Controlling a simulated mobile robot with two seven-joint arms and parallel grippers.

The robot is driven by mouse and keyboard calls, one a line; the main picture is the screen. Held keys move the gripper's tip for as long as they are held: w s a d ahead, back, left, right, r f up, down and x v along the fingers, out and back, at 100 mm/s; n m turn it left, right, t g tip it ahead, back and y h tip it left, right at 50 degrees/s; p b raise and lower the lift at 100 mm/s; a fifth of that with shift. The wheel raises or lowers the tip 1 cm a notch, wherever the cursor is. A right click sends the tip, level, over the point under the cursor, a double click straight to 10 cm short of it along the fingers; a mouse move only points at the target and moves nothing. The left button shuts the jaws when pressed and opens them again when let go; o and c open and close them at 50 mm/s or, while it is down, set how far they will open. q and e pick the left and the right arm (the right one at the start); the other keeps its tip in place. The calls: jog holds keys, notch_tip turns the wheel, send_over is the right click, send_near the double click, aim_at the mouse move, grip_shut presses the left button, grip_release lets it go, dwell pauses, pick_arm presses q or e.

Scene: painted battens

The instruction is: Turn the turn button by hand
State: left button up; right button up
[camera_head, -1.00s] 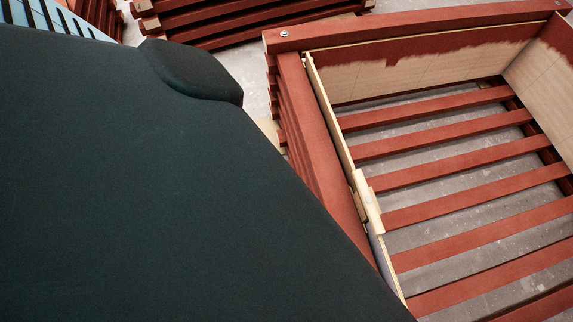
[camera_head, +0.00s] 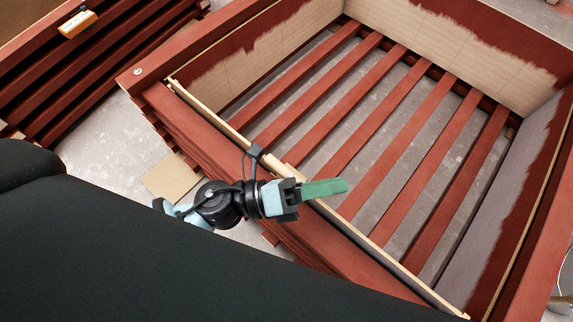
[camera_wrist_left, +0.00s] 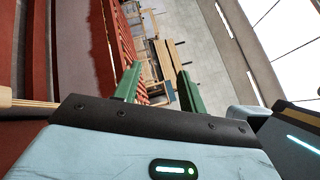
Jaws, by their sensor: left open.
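The red-painted wooden frame (camera_head: 215,137) has a pale strip (camera_head: 205,112) along its near-left inner edge. A small patch of pale wood, which looks like part of the turn button (camera_head: 291,170), shows just behind my left gripper (camera_head: 330,188). The gripper hides most of it, so I cannot tell how it is turned. My left gripper is above the strip, its green fingers reaching over the frame's inside. In the left wrist view the fingers (camera_wrist_left: 158,82) stand apart with nothing between them. I cannot tell whether they touch the button. My right gripper is not in view.
Several red slats (camera_head: 345,105) cross the frame's open inside over a grey floor. Stacked red battens (camera_head: 60,85) lie at upper left, with an orange tool (camera_head: 77,23) on them. A pale board (camera_head: 170,177) lies on the floor beside the frame.

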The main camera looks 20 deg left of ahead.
pick_arm(q)
jog(key=d+m+g, duration=0.2)
jog(key=m+g, duration=0.6)
jog(key=m, duration=0.2)
jog(key=m+g+y+p, duration=0.1)
jog(key=m+g+y, duration=0.2)
jog(key=m+y, duration=1)
send_near(290, 175)
jog(key=shift+s+d, duration=0.3)
jog(key=shift+d, duration=0.25)
jog(key=shift+w+a+y, duration=0.25)
jog(key=shift+a+y, duration=0.05)
jog(key=shift+a, duration=0.15)
jog(key=b+x, duration=0.1)
jog(key=x, duration=0.5)
jog(key=shift+d, duration=0.1)
jog(key=shift+b+x, duration=0.35)
jog(key=shift+x, duration=0.5)
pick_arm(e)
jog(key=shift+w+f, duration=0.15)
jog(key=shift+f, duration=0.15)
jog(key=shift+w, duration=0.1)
